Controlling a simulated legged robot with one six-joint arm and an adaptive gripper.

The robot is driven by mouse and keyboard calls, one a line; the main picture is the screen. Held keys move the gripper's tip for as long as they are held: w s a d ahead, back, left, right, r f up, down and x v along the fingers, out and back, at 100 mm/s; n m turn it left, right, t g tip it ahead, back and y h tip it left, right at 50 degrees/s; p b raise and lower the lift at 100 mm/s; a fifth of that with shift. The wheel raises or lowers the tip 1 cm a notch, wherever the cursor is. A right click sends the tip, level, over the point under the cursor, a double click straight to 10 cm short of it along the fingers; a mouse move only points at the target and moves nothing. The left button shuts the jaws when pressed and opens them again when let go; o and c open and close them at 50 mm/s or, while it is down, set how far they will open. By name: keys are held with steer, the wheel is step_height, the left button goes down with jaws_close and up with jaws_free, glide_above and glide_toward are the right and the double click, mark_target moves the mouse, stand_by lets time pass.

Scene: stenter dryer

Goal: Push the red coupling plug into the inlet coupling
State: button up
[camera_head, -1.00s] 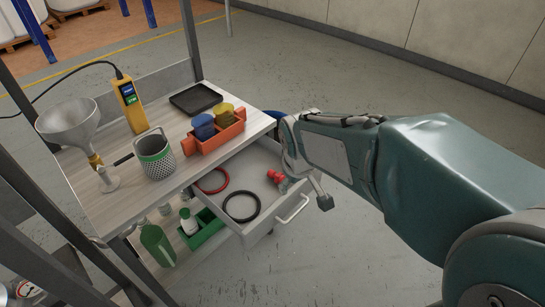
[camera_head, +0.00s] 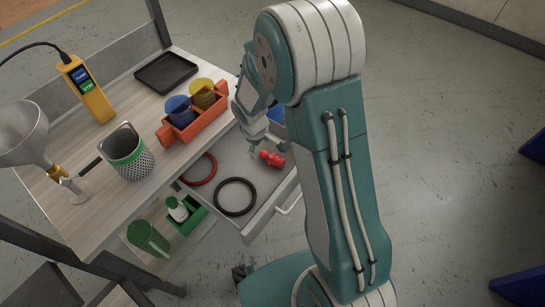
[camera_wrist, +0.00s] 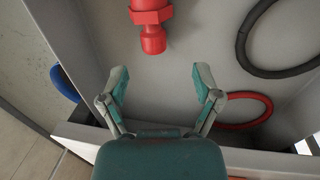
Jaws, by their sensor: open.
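The red coupling plug (camera_head: 271,158) lies in the open drawer (camera_head: 222,172), near its right side. In the wrist view the plug (camera_wrist: 152,25) is at the top centre, its narrower end pointing toward my gripper (camera_wrist: 160,75). My gripper is open and empty, its fingers apart and just short of the plug. In the head view my gripper (camera_head: 252,143) is above the drawer, beside the plug and partly hidden by my arm. I cannot make out the inlet coupling in either view.
A black ring (camera_head: 235,197) and a red ring (camera_head: 200,169) share the drawer. The tabletop holds an orange caddy (camera_head: 196,125) with cups, a black tray (camera_head: 168,73), a mesh cup (camera_head: 127,155), a yellow pendant (camera_head: 87,92) and a funnel (camera_head: 22,135). The drawer walls are close to my gripper.

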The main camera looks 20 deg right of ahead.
mark_target(265, 153)
steer(key=shift+w+d+f, duration=0.1)
steer(key=shift+d+f, duration=0.2)
steer(key=shift+f, duration=0.7)
steer(key=shift+w+d+f, duration=0.15)
steer(key=shift+d+f, duration=0.1)
steer(key=shift+f, duration=0.75)
steer(key=shift+w+d+f, duration=0.1)
steer(key=shift+d+f, duration=0.2)
steer(key=shift+f, duration=0.7)
jaws_close()
